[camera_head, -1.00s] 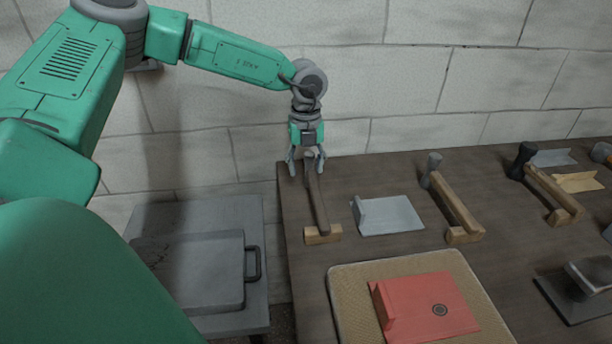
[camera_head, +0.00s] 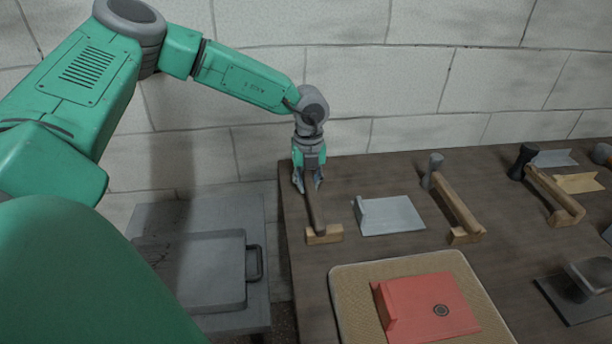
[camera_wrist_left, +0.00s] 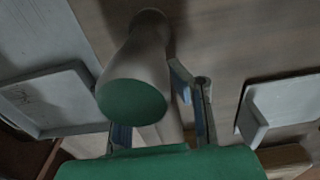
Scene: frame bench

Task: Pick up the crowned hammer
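The hammer at my left gripper lies near the table's left edge, its dark handle (camera_head: 316,210) running to a wooden block (camera_head: 323,235). Its head is mostly hidden by the gripper in the head view. In the left wrist view its grey, rounded head (camera_wrist_left: 142,58) with a green end face is close to the camera. My left gripper (camera_head: 308,184) points down over the head end; its fingers are apart, on either side of the handle, with gaps visible. Two other hammers lie to the right, one grey-headed (camera_head: 434,168), one dark-headed (camera_head: 522,160). My right gripper is not in view.
A grey plate with an upright lip (camera_head: 390,215) lies right of the near hammer. A red piece (camera_head: 428,308) lies on a tan mat (camera_head: 350,300) in front. A grey case (camera_head: 205,275) sits on a low stand at left. A wall is behind the table.

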